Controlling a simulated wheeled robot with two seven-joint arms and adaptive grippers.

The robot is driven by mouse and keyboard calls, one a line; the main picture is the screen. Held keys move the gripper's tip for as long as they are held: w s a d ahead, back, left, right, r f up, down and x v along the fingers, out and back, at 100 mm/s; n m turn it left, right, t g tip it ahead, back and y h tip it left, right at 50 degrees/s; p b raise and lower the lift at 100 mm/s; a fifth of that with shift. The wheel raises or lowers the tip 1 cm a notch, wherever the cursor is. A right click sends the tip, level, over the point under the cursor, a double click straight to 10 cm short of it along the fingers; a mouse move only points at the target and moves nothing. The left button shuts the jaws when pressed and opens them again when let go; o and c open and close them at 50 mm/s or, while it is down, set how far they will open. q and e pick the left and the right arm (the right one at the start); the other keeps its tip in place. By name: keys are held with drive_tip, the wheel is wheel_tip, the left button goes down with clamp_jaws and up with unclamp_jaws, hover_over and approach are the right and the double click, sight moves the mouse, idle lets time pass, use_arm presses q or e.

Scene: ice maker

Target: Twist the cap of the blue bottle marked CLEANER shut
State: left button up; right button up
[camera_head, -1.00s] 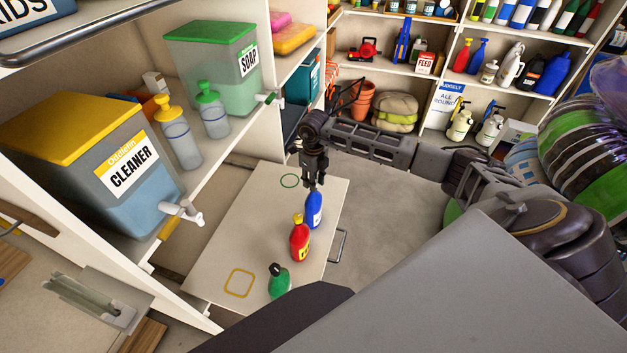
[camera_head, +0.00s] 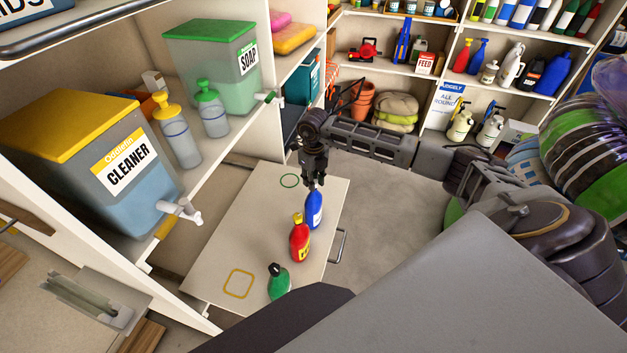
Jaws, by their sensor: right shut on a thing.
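The blue bottle (camera_head: 314,210) stands upright on the pale board (camera_head: 222,262), at the far end of a row of bottles. Its label is too small to read. My right gripper (camera_head: 315,184) points down from above and is shut on the bottle's cap, which its fingers mostly hide. My left gripper is not in view.
A red bottle (camera_head: 299,241) and a green bottle (camera_head: 279,281) stand nearer on the same board. A dispenser tank marked CLEANER (camera_head: 92,150) and one marked SOAP (camera_head: 215,62) sit on the left shelf. The board's left part is clear, with outlines drawn on it.

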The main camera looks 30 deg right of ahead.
drive_tip(key=o, duration=1.1)
drive_tip(key=shift+c, duration=0.2)
wheel_tip(320, 180, up, 12)
drive_tip(key=shift+f, duration=0.1)
idle(0.7)
